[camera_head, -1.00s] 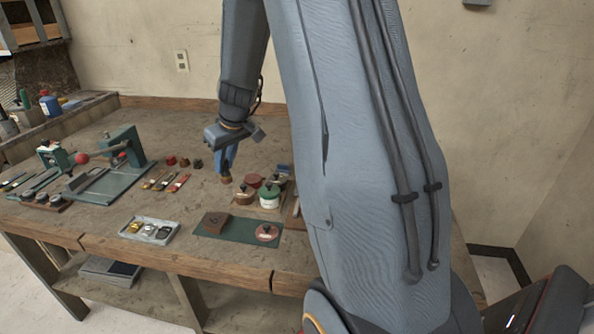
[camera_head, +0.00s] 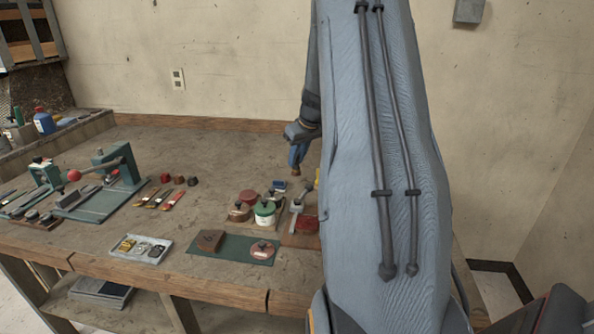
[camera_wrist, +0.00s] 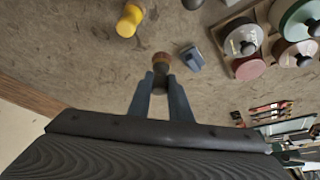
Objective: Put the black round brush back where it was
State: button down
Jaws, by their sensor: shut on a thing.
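My gripper (camera_head: 296,164) is shut on a small round brush (camera_head: 296,171), which hangs below the fingertips above the bench, behind and to the right of the tins. In the wrist view the gripper (camera_wrist: 162,84) grips the brush (camera_wrist: 161,62) between both fingers. It shows a brown end and a dark, nearly black part; the rest is hidden by the fingers. I cannot tell its exact height, but it looks clear of the bench.
A blue block (camera_wrist: 191,58) and a yellow-handled object (camera_wrist: 130,20) lie near the brush. Lidded tins, one green and white (camera_head: 264,213), stand in front. A small press (camera_head: 112,165) and a grey tray (camera_head: 141,249) are further left. Bare bench lies behind the tins.

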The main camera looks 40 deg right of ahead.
aim_at(297, 166)
jog(key=shift+f+p, duration=0.45)
jog(key=shift+f, duration=1.8)
jog(key=shift+f, duration=0.2)
jog(key=c, duration=1.6)
grip_release()
jog(key=shift+r, duration=0.2)
